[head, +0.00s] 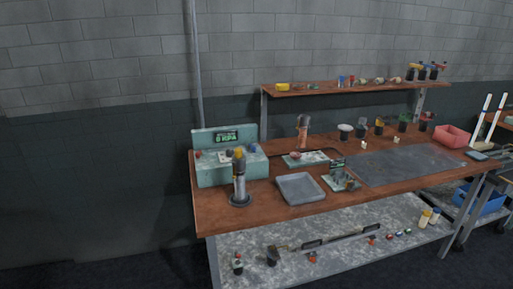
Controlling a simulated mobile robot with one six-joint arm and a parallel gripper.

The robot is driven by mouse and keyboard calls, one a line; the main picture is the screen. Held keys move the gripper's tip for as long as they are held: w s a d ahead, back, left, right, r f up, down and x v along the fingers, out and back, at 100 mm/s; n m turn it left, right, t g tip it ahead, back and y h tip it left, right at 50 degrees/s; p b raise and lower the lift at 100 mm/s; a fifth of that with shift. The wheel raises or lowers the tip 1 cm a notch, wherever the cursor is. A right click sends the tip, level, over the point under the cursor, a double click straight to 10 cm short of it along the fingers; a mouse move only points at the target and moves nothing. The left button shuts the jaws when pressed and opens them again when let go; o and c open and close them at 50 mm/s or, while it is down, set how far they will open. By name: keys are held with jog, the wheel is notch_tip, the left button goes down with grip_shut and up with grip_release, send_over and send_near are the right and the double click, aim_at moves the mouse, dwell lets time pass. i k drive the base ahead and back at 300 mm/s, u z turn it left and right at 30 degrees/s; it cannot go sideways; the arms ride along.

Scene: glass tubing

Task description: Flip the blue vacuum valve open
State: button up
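A pale teal box with a raised back panel (218,172) stands at the left end of the brown workbench. A small dark display (227,137) on its back panel shows green digits that seem to read kPa. Small red, pale and dark fittings sit on the box top. They are too small to tell which is the blue vacuum valve or how its handle is turned. An upright metal cylinder (239,187) on a round dark base stands in front of the box and hides part of it. My gripper is not in this view.
A grey tray (300,188) lies right of the cylinder, with a small device (341,178) beside it. A dark mat (400,165) covers the bench's right part. A raised shelf (350,88) runs behind. The floor at left looks clear.

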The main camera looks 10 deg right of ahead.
aim_at(253, 149)
jog(key=u, duration=0.05)
jog(key=i, duration=0.95)
jog(key=z, duration=0.5)
jog(key=k, duration=0.2)
jog(key=u, duration=3)
